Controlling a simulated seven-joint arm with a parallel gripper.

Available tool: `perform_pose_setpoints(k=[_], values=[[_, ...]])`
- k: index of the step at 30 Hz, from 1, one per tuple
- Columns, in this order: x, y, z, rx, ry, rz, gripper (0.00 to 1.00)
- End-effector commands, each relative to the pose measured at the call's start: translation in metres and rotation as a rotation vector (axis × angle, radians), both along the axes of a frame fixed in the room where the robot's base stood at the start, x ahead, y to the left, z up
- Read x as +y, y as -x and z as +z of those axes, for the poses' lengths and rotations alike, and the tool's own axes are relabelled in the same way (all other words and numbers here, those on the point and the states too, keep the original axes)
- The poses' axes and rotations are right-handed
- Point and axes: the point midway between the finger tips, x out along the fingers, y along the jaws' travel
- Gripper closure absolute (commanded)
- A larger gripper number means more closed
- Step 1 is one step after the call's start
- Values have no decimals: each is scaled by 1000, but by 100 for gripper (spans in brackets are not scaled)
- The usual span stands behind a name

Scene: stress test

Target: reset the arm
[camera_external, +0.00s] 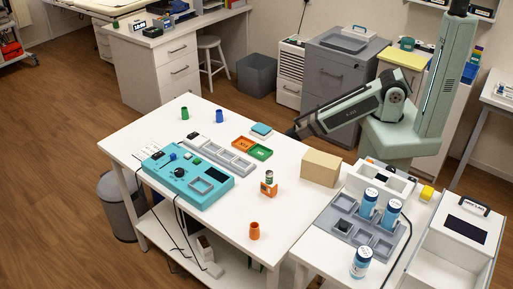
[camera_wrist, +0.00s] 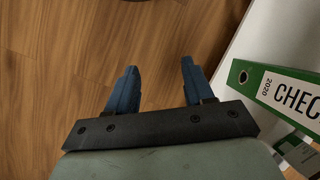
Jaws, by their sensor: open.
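In the external view, my gripper (camera_external: 296,132) is at the end of my pale green arm, which reaches left from the right side. It is in the air near the back right edge of the white table (camera_external: 295,188). In the wrist view, my gripper (camera_wrist: 158,85) shows two blue fingers spread apart. Nothing is between them, only wooden floor (camera_wrist: 60,70) beyond. The gripper is open and empty.
White-and-blue bottles (camera_external: 361,262) stand at the right. A green-and-white binder (camera_wrist: 285,90) is right of my fingers in the wrist view.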

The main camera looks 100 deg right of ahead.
Motion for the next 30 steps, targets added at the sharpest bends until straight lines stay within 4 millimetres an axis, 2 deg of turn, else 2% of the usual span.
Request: perform_pose_setpoints(k=[1,6,12,15,19,30], values=[[16,21,-5,29,2,25,48],[53,78,-19,112,14,94,48],[81,141,-28,198,37,169,48],[88,163,-30,227,48,197,48],[93,180,-31,249,57,219,48],[93,180,-31,249,57,219,48]])
